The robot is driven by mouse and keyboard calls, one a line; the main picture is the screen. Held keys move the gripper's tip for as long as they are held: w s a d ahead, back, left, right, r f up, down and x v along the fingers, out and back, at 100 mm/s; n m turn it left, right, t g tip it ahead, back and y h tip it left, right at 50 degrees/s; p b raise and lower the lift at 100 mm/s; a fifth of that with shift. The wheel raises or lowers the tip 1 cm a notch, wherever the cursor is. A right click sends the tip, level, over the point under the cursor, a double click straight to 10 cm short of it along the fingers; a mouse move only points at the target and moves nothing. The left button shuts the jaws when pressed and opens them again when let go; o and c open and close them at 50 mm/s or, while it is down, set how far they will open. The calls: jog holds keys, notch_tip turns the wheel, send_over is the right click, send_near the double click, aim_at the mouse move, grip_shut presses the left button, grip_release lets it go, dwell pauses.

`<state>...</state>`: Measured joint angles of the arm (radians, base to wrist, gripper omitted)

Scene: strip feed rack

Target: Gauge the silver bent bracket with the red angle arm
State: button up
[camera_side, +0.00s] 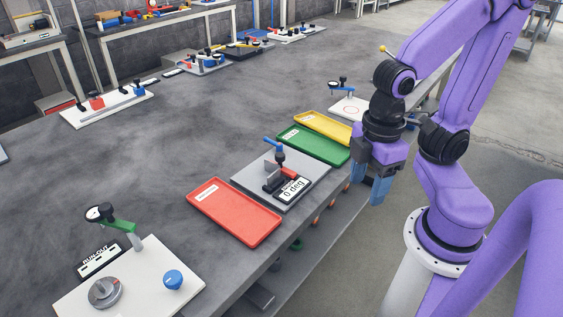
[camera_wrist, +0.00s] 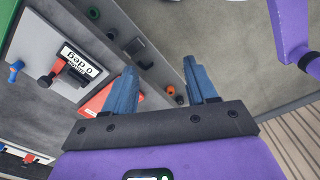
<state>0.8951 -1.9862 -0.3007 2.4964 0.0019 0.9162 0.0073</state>
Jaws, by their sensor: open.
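In the side view the angle gauge stands on a grey plate (camera_side: 247,183) near the table's front edge. It has a red angle arm (camera_side: 284,171), a blue handle (camera_side: 272,146) and a display (camera_side: 293,190) reading 0 deg. In the wrist view the plate (camera_wrist: 35,42) and red arm (camera_wrist: 66,54) lie to the left. My gripper (camera_side: 369,184) is open and points down just off the table's front edge, right of the gauge. Its blue fingers stand apart with nothing held between them in the wrist view (camera_wrist: 160,75). I cannot make out the silver bent bracket.
A red tray (camera_side: 234,212) lies left of the gauge; green (camera_side: 314,146) and yellow (camera_side: 324,126) trays lie behind it. A run-out gauge plate (camera_side: 135,285) is at front left. Several small coloured parts, one orange (camera_wrist: 170,90), sit below the table edge.

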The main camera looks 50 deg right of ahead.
jog(key=w+a+r+m, duration=0.1)
jog(key=w+r+m, duration=0.1)
jog(key=w+m, duration=0.45)
notch_tip(320, 180, up, 4)
jog(key=f+m, duration=0.1)
jog(key=m, duration=1.4)
send_over(280, 154)
jog(key=shift+n, duration=0.25)
notch_tip(280, 154, down, 17)
jog(key=shift+r, duration=0.1)
grip_shut()
